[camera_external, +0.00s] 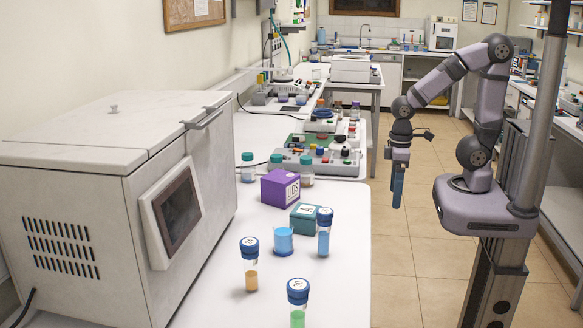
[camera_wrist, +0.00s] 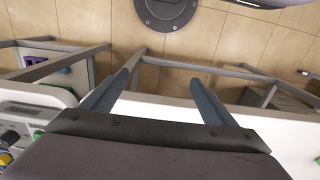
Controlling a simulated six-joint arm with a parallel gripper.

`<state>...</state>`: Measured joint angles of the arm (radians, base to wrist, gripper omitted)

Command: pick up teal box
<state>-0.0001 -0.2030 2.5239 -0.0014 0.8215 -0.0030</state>
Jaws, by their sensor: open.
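The teal box (camera_external: 305,221) sits on the white bench, between the purple box and a blue-capped tube. It is small, with a dark mark on its front face. My gripper (camera_external: 397,200) hangs fingers down over the floor, right of the bench and apart from the box. In the wrist view my gripper (camera_wrist: 155,95) shows two blue-grey fingers spread wide with nothing between them. I cannot make out the teal box in the wrist view.
A purple box (camera_external: 279,188), a blue container (camera_external: 283,241) and blue-capped tubes (camera_external: 324,236) (camera_external: 250,268) (camera_external: 297,305) crowd around the teal box. A large white machine (camera_external: 75,185) stands left. The bench (camera_external: 345,285) is clear at its front right.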

